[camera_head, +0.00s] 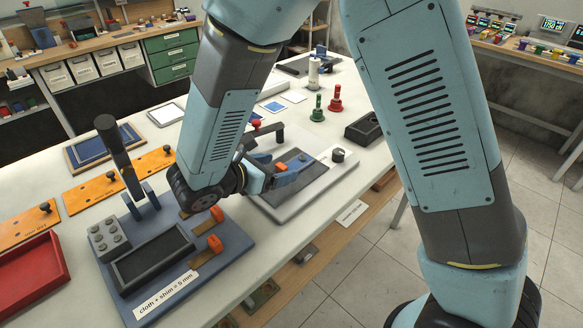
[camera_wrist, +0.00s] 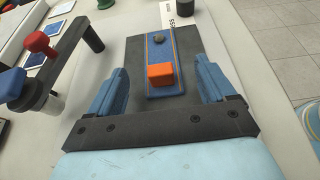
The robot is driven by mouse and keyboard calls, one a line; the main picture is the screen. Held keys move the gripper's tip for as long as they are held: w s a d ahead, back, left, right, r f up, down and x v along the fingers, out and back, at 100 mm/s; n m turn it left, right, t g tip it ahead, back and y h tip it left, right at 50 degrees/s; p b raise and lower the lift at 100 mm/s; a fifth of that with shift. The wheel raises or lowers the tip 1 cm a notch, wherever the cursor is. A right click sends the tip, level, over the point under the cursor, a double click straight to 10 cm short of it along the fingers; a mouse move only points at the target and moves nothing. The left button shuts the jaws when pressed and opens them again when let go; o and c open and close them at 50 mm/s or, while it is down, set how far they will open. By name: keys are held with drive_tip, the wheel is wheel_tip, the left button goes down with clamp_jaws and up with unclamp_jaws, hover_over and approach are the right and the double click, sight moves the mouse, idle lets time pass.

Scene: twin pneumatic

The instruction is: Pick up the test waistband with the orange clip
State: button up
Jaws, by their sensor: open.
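The test waistband (camera_wrist: 155,50) is a blue strip with thin orange edge lines and a dark round button near its far end. Its orange clip (camera_wrist: 160,73) is a block on the near part of the strip. The strip lies on a dark plate (camera_wrist: 193,45). My gripper (camera_wrist: 161,78) is open, with one blue finger on each side of the strip and clear gaps to both. In the head view my gripper (camera_head: 273,172) is low over the dark plate, and the orange clip (camera_head: 281,166) shows between its fingers. The arm hides part of the strip there.
A lever with a red knob (camera_wrist: 37,41) and a blue knob stands left of my gripper in the wrist view. A blue-grey fixture (camera_head: 165,290) with more orange blocks is at the front. Red and green stamps (camera_head: 335,100) stand farther back on the white table.

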sight(293, 163)
drive_tip(key=x, duration=0.2)
drive_tip(key=shift+w+d+f, duration=0.2)
drive_tip(key=shift+w, duration=0.05)
drive_tip(key=c, duration=1.1)
drive_tip(key=shift+r, duration=0.1)
drive_tip(key=shift+c, duration=0.2)
